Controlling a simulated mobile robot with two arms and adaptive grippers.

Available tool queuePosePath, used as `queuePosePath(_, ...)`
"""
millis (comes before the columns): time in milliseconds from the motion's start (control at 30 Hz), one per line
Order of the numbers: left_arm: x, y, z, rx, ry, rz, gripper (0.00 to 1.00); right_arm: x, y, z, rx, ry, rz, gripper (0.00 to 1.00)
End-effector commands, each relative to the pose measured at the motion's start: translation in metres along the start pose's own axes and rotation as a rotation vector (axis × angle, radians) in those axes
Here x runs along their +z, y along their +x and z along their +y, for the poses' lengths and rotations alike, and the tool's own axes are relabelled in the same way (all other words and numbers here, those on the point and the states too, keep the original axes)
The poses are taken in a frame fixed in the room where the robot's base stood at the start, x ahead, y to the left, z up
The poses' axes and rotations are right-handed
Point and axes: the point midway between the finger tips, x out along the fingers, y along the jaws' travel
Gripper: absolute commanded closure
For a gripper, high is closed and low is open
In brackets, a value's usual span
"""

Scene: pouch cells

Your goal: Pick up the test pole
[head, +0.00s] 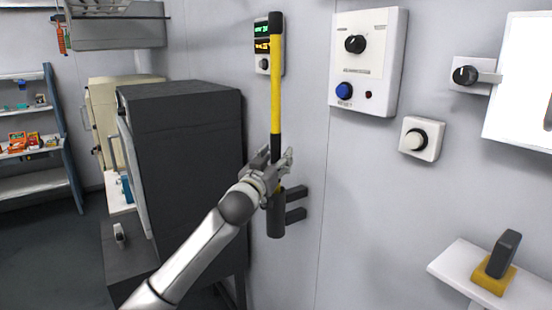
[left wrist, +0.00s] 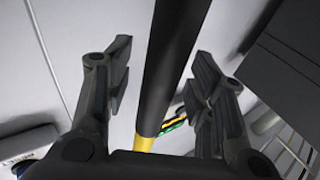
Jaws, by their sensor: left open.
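The test pole (head: 276,90) stands upright against the grey wall, yellow with a black tip and a black lower section. Its lower end sits in a dark holder (head: 276,216) on the wall. My left gripper (head: 279,164) is at the pole's black section, just above the holder. In the left wrist view the black part of the pole (left wrist: 173,65) runs between the two open fingers of the left gripper (left wrist: 160,90), with a gap on each side. A bit of yellow shows below the black. My right gripper is not seen.
A dark cabinet (head: 185,150) stands close left of the pole. A green-and-amber display (head: 262,45) is behind the pole's top. A white control box (head: 368,60) and a white knob box (head: 421,139) are on the wall to the right. A white shelf (head: 455,266) juts out at lower right.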

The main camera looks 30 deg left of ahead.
Motion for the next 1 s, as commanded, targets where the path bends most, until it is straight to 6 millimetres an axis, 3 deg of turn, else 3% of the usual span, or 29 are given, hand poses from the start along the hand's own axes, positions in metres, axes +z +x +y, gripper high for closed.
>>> queuePosePath(233, 0.0007, 0.0008, 0.0002, 0.000, 0.000, 0.000, 0.51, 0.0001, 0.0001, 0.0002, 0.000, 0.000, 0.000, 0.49)
queuePosePath(600, 0.0007, 0.0006, 0.0001, 0.000, 0.000, -0.001, 0.98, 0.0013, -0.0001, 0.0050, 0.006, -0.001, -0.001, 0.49)
queuePosePath(1000, -0.0041, 0.0012, 0.0000, 0.000, -0.001, 0.003, 1.00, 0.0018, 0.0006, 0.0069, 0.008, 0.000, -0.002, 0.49)
